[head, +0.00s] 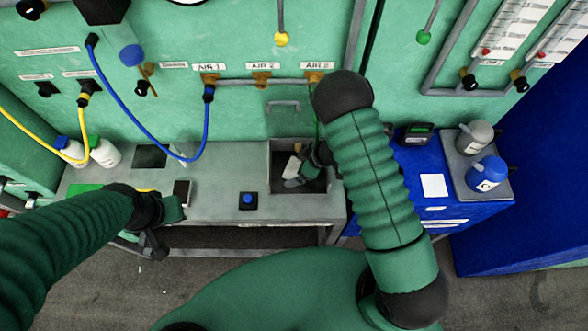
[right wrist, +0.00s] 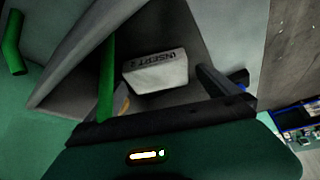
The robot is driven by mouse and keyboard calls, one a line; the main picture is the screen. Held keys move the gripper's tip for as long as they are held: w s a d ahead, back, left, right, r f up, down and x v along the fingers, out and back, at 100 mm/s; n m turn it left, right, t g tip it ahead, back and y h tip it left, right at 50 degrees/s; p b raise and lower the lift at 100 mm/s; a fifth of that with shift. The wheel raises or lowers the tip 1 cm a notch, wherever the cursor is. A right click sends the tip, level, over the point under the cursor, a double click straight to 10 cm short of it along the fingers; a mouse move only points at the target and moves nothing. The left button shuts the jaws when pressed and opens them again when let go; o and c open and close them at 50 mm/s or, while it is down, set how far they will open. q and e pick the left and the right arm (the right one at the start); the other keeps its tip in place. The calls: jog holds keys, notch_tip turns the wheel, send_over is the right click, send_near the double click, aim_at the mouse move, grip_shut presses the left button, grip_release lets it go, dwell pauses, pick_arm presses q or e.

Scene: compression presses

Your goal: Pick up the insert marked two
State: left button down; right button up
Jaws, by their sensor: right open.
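The insert (right wrist: 156,73) is a pale block marked "INSERT 2" in the right wrist view. It lies in a grey recessed bin (head: 272,160) in the bench. In the head view it shows as a small white shape (head: 292,167). My right gripper (head: 301,178) reaches down into the bin, open. In the right wrist view the insert is ahead of the palm, with a dark finger to its right. I cannot tell whether the finger touches it. My left gripper (head: 168,212) is over the bench's front edge at left, away from the bin; its jaws are unclear.
The grey bench (head: 220,180) holds a small black box with a blue button (head: 248,200). A blue hose (head: 125,115) hangs to the left. A blue cabinet (head: 405,175) with bottles stands right of the bin. The bin's walls stand close around my right gripper.

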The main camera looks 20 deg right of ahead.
jog(key=shift+w+a+f, duration=0.1)
jog(key=shift+w+f, duration=0.05)
jog(key=shift+f, duration=0.15)
jog(key=shift+w+f, duration=0.1)
jog(key=shift+w, duration=0.05)
jog(key=shift+d, duration=0.2)
jog(key=c, duration=0.7)
jog(key=shift+a, duration=0.15)
jog(key=c, duration=1.2)
jog(key=shift+c, duration=0.2)
jog(key=shift+r, duration=0.25)
